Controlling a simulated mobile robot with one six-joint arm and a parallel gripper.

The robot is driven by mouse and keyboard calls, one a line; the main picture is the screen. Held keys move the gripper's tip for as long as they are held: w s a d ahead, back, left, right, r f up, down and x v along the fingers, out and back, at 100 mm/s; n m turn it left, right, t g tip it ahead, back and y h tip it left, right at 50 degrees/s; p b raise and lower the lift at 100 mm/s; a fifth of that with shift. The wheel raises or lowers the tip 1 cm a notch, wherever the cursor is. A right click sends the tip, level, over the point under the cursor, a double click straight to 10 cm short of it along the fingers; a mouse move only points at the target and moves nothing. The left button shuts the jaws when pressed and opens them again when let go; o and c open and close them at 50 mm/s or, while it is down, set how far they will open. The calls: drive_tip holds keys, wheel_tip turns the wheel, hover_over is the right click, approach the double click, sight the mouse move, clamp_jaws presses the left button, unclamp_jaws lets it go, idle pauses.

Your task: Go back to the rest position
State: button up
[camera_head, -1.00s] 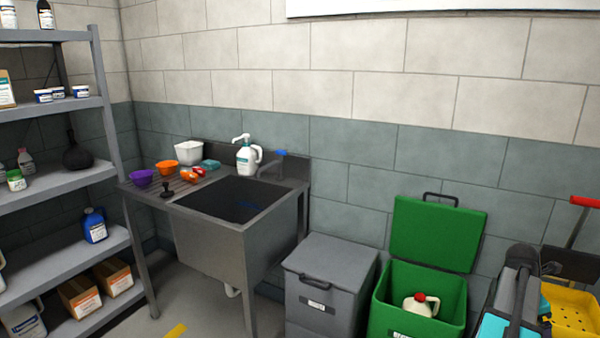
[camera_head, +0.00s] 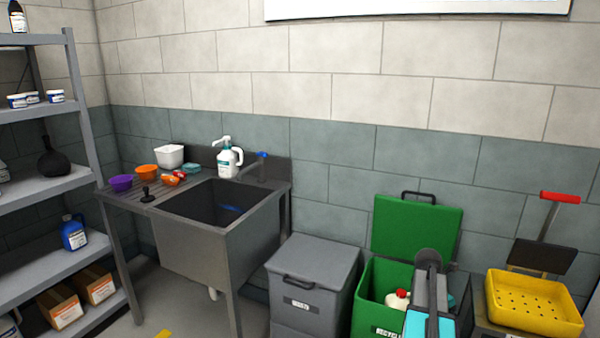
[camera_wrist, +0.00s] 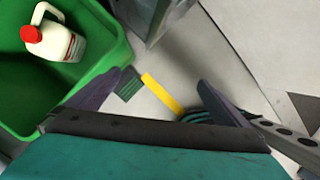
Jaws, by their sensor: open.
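My gripper (camera_wrist: 165,88) shows in the wrist view with its two fingers spread apart and nothing between them. Beyond them are bare floor and a yellow floor stripe (camera_wrist: 162,94). The green bin (camera_wrist: 102,74) is to the left of the fingers. A white jug with a red cap (camera_wrist: 62,42) is inside it, apart from the fingers. In the head view, my teal and dark arm stands in front of the open green bin (camera_head: 378,312) and hides part of it. The fingertips cannot be made out there.
A grey lidded bin (camera_head: 312,265) stands left of the green one. The steel sink (camera_head: 205,245) holds a pump bottle (camera_head: 228,160) and bowls along its back and left. A yellow perforated tray (camera_head: 530,305) is at right. Shelves (camera_head: 50,190) stand at far left.

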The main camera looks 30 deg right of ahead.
drive_tip(key=w+a+f+n+y+p, duration=0.1)
drive_tip(key=w+a+f, duration=0.1)
drive_tip(key=a+f, duration=0.7)
drive_tip(key=w+a+f+n+g, duration=0.15)
drive_tip(key=a+f, duration=0.25)
drive_tip(key=a, duration=0.8)
drive_tip(key=w+a+f+n+y+p, duration=0.1)
drive_tip(key=w+a+f, duration=0.1)
drive_tip(key=a+f, duration=0.7)
drive_tip(key=s+a+f+m+g, duration=0.1)
drive_tip(key=s+a+f+m, duration=0.3)
drive_tip(key=s+a+m, duration=0.5)
drive_tip(key=s+a+f+m+g+y+p, duration=0.1)
drive_tip(key=s+a+f+m, duration=0.4)
drive_tip(key=s+a+m, duration=0.4)
drive_tip(key=a+m, duration=0.1)
drive_tip(key=a, duration=0.5)
drive_tip(key=shift+s+a, duration=0.35)
drive_tip(key=shift+s, duration=0.05)
drive_tip(key=shift+d, duration=0.1)
